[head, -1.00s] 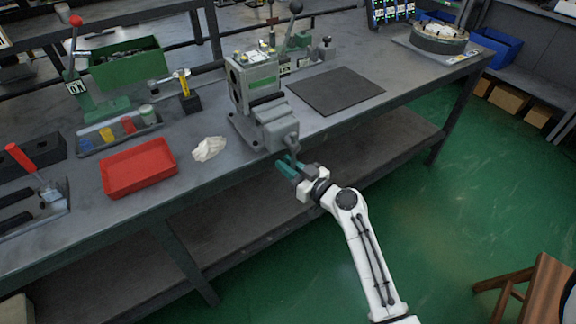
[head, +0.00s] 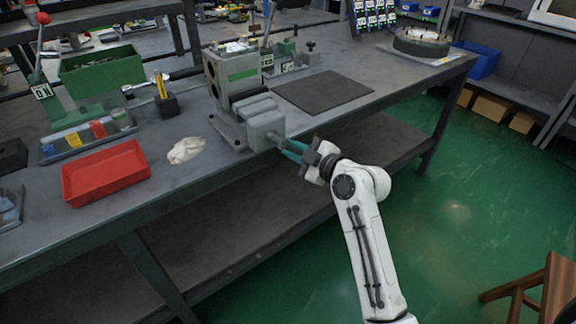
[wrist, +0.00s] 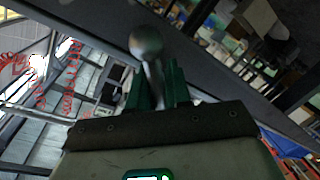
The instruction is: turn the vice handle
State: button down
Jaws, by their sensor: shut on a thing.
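The grey vice (head: 262,120) stands at the front edge of the workbench. Its handle (wrist: 148,55) shows in the wrist view as a grey bar with a round ball end, held between my green fingers. In the head view my gripper (head: 292,149) is at the front of the vice, and its green fingers are shut on the handle. The fingers and the gripper body hide most of the handle there. The wrist view also shows my gripper (wrist: 158,85) close around the bar, with the ball beyond the fingertips.
A red tray (head: 105,172) and a crumpled pale cloth (head: 186,150) lie left of the vice. A dark mat (head: 322,91) lies to its right. A green bin (head: 102,70) stands behind. The green floor is open right of my arm; a wooden stool (head: 540,295) stands at lower right.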

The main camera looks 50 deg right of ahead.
jog(key=r+n, duration=0.1)
jog(key=d+r+n+h, duration=0.1)
jog(key=n, duration=0.1)
jog(key=d+r+n, duration=0.1)
jog(key=r+n, duration=0.1)
jog(key=shift+s+d+r+g+h+b, duration=0.1)
jog(key=shift+s+d+g+h+b, duration=0.1)
jog(key=shift+s+g+h+b, duration=0.15)
jog(key=shift+a+r+n+g+h+p, duration=0.15)
jog(key=shift+r+n+h+p, duration=0.3)
jog(key=shift+r+n, duration=1)
jog(key=shift+r+n+g+h+p, duration=0.1)
jog(key=shift+r+n+h+p, duration=0.3)
jog(key=shift+r+n, duration=1)
jog(key=shift+f+n, duration=0.3)
jog(key=shift+n, duration=0.15)
jog(key=c, duration=1.1)
grip_release()
jog(key=shift+c, duration=0.2)
